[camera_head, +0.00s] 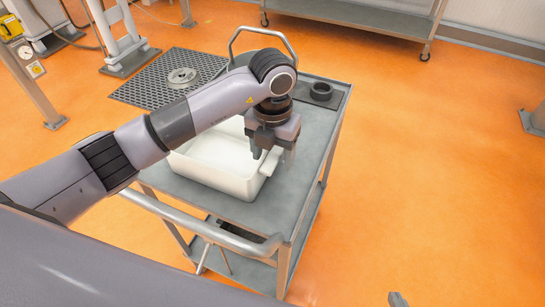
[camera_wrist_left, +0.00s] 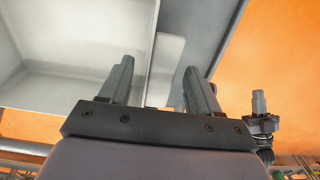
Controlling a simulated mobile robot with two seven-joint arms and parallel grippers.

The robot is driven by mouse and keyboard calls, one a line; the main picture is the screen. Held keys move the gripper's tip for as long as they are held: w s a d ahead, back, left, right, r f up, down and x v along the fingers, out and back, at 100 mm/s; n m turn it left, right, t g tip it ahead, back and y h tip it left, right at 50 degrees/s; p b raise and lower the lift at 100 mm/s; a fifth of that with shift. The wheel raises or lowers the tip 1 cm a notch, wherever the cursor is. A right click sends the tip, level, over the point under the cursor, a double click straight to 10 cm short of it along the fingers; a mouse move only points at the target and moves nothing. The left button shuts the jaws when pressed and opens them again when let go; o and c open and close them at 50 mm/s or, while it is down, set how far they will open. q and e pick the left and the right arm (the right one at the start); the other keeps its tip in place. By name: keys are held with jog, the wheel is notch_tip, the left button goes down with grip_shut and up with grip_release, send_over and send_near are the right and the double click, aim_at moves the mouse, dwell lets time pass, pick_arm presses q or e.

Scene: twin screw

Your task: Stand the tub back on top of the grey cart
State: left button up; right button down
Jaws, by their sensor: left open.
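The white tub (camera_head: 228,183) stands upright on the top of the grey cart (camera_head: 262,213), and its interior looks empty. In the left wrist view the tub (camera_wrist_left: 70,80) fills the left side. My left gripper (camera_head: 273,155) is over the tub's right end, fingers pointing down and open. In the left wrist view the tub's pale handle ledge shows between the open fingers (camera_wrist_left: 158,68); I cannot tell whether they touch it. My left arm hides part of the tub. A small grey tip of my right gripper (camera_head: 397,299) shows at the bottom edge; its fingers are unclear.
The cart has a push handle (camera_head: 213,231) at the near end. Behind it are a floor grate (camera_head: 150,87) and a metal table (camera_head: 355,14). Orange floor to the right is clear.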

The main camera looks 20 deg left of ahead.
pick_arm(q)
notch_tip(320, 180, up, 10)
jog(key=shift+b, duration=0.3)
dwell(0.4)
